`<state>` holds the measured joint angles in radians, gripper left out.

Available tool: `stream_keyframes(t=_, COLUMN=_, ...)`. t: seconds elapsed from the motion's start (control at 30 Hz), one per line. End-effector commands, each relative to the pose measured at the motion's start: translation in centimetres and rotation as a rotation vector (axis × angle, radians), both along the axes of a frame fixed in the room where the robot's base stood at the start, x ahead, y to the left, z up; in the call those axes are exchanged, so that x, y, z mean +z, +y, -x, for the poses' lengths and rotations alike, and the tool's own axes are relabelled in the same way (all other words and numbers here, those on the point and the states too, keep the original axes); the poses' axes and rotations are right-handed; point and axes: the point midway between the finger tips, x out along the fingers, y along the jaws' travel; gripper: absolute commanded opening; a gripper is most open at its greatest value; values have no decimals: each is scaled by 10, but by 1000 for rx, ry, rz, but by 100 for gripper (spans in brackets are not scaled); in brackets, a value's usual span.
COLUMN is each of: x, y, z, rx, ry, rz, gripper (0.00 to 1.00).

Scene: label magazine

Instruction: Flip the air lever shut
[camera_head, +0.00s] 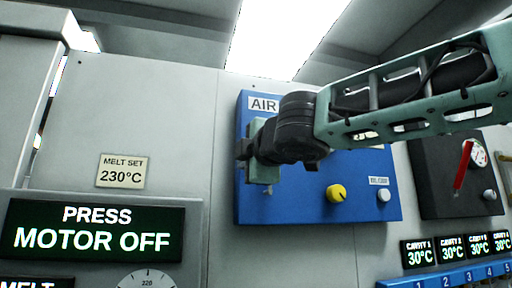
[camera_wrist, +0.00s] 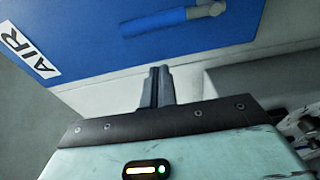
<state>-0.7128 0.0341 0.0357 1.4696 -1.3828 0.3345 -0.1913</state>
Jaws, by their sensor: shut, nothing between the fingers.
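The blue air panel (camera_head: 300,200) with its "AIR" label (camera_head: 263,104) is on the grey wall in the head view. The panel (camera_wrist: 90,25) and label (camera_wrist: 28,50) also show in the wrist view. There a blue lever handle (camera_wrist: 155,22) with a silver end piece (camera_wrist: 207,9) lies across the panel near the top edge. In the head view my arm and gripper cover the lever. My gripper (camera_head: 243,150) is in front of the panel's left part. In the wrist view my gripper's fingers (camera_wrist: 160,86) are together and empty, apart from the lever in the picture, near the panel's edge.
A yellow knob (camera_head: 337,193) and a pale button (camera_head: 384,195) are low on the panel. A dark box (camera_head: 440,180) with a red handle (camera_head: 464,168) is to the right. The "PRESS MOTOR OFF" display (camera_head: 95,230) is at left. Bare wall (camera_head: 165,120) lies between.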

Motion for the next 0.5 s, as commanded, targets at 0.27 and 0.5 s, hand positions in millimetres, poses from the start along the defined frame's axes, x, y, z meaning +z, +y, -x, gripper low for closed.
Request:
stream_keyframes(t=0.27, x=1, y=-34, z=-2, rx=-1, ry=0, rz=0, gripper=0)
stream_keyframes(t=0.5, x=-1, y=-40, z=-3, rx=1, ry=0, rz=-1, gripper=0)
